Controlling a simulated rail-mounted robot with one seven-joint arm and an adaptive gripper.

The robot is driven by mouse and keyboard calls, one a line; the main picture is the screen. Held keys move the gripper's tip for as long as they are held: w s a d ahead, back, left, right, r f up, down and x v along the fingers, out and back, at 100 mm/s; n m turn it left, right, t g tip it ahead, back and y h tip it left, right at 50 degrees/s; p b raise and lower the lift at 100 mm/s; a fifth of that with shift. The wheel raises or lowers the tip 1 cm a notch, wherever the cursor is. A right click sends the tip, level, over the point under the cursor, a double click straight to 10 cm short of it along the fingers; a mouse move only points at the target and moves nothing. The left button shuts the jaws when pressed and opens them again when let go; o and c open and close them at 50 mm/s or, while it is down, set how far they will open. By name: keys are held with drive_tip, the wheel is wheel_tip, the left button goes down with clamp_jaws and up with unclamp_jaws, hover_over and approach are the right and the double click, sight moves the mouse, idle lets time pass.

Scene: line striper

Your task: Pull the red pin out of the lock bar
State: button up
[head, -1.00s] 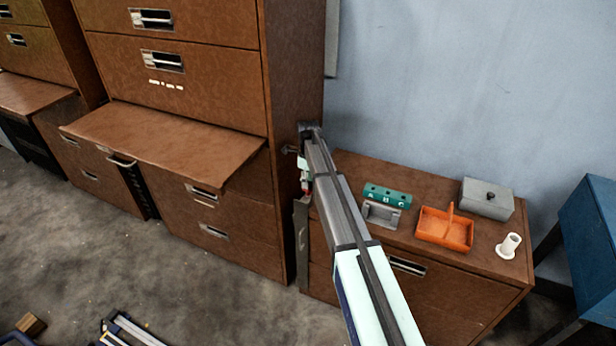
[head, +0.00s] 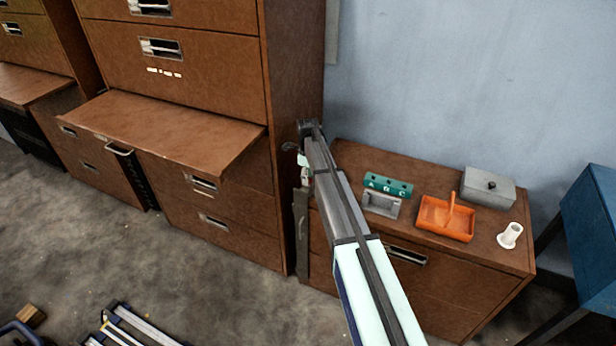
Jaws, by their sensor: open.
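A grey upright bar (head: 301,232), which looks like the lock bar, stands at the front right edge of the tall brown cabinet (head: 297,60). My arm reaches up from the bottom right and passes just right of the bar's top. My gripper (head: 291,147) shows only as a small metallic part beside the cabinet's edge, above the bar; most of it is hidden by my arm. It looks open, and nothing is seen in it. I cannot make out the red pin now; the area at the bar's top is small and partly covered by my arm.
A low brown cabinet (head: 480,290) at the right carries a green lettered block (head: 388,186), a grey holder (head: 382,204), an orange tray (head: 432,222), a grey box (head: 488,187) and a white spool (head: 510,236). A brown shelf (head: 165,132) juts out left. A blue cabinet stands far right.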

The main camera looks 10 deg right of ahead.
clamp_jaws()
drive_tip(key=shift+r+p, duration=0.3)
drive_tip(key=shift+r, duration=0.4)
idle(0.3)
drive_tip(key=shift+r+p, duration=1.35)
drive_tip(key=shift+r, duration=1.95)
